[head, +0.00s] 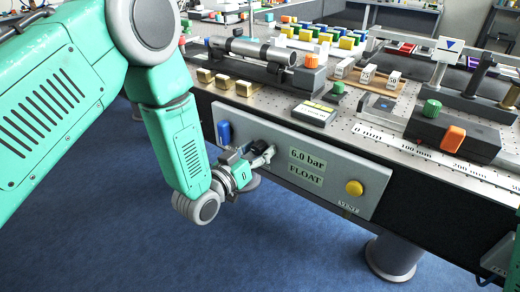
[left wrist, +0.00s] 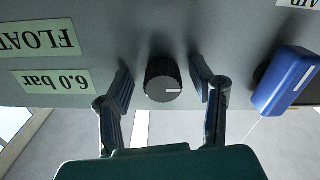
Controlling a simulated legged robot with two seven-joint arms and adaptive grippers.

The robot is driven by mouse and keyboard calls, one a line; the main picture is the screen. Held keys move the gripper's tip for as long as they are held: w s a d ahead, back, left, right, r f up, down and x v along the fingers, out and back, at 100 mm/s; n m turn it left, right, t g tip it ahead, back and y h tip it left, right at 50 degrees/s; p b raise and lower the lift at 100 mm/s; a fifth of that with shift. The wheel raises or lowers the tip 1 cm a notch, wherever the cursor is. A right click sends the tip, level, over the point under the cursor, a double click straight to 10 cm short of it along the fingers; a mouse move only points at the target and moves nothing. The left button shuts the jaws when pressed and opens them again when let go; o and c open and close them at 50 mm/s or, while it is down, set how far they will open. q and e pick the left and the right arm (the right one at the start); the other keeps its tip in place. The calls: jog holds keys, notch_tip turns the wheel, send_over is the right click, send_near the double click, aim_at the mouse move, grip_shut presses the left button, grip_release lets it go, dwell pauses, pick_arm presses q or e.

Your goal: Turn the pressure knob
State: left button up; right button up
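The pressure knob (left wrist: 163,82) is a black ribbed cylinder with a white mark on its face, on a grey panel (head: 330,172). My left gripper (left wrist: 160,90) is open, with one finger on each side of the knob and a visible gap on both sides. In the head view my left gripper (head: 262,152) is at the panel, left of the "6.0 bar" and "FLOAT" labels (head: 307,160), and hides the knob. The "6.0 bar" label also shows upside down in the left wrist view (left wrist: 50,82). My right gripper is not in view.
A blue handle (head: 224,132) is on the panel left of my gripper; it also shows in the left wrist view (left wrist: 286,80). A yellow button (head: 354,188) sits at the panel's right, above a "VENT" label (head: 348,207). The table top (head: 315,142) above holds many parts.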

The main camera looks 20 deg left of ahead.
pick_arm(q)
jog(key=shift+s+a, duration=0.35)
jog(key=shift+s, duration=0.05)
jog(key=v, duration=1.1)
jog(key=shift+d, duration=0.2)
jog(key=s+a+f+g+y, duration=0.2)
jog(key=s+f+g, duration=0.25)
jog(key=f, duration=0.35)
jog(key=s+a+f+g+y, duration=0.1)
jog(key=s+f+g+y, duration=0.1)
jog(key=s+f+g, duration=0.45)
jog(key=s+a+f+g+y, duration=0.1)
jog(key=s+a+f+g, duration=0.1)
jog(key=s, duration=0.5)
jog(key=s+a+f+g+y, duration=0.1)
jog(key=s+a+f+g, duration=0.1)
jog(key=s+f, duration=0.3)
jog(key=s+g, duration=0.1)
jog(key=s, duration=0.2)
jog(key=shift+a+f+n, duration=0.25)
jog(key=shift+a+n, duration=0.15)
jog(key=shift+w, duration=0.15)
dwell(2.3)
